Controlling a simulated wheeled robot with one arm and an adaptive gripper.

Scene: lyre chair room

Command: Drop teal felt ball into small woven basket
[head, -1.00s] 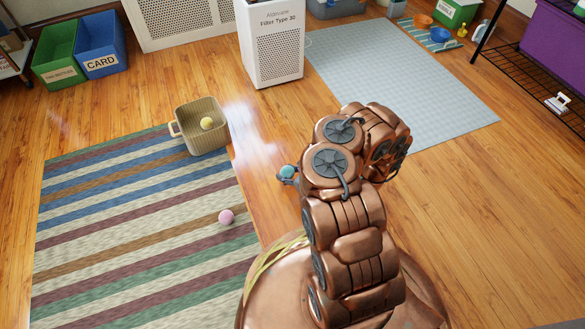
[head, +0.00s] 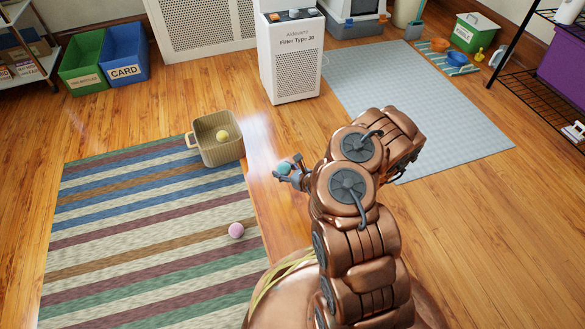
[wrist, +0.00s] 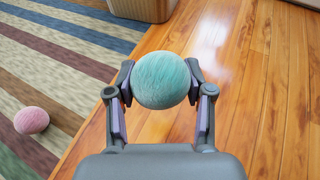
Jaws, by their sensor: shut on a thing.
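The teal felt ball (wrist: 161,80) is held between the two fingers of my gripper (wrist: 160,84). In the head view the teal ball (head: 284,168) shows at the tip of my gripper (head: 287,174), above the wood floor right of the striped rug. The small woven basket (head: 224,152) stands beyond my gripper, up and to the left, at the rug's far right corner. A yellow ball (head: 222,135) is inside it. In the wrist view only the basket's lower part (wrist: 140,10) shows at the top edge.
A pink ball (head: 236,230) lies on the striped rug (head: 150,240). A white air filter (head: 290,65) stands behind the basket. A grey mat (head: 420,100) lies at the right. Green (head: 83,65) and blue (head: 122,58) bins stand back left. Floor between gripper and basket is clear.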

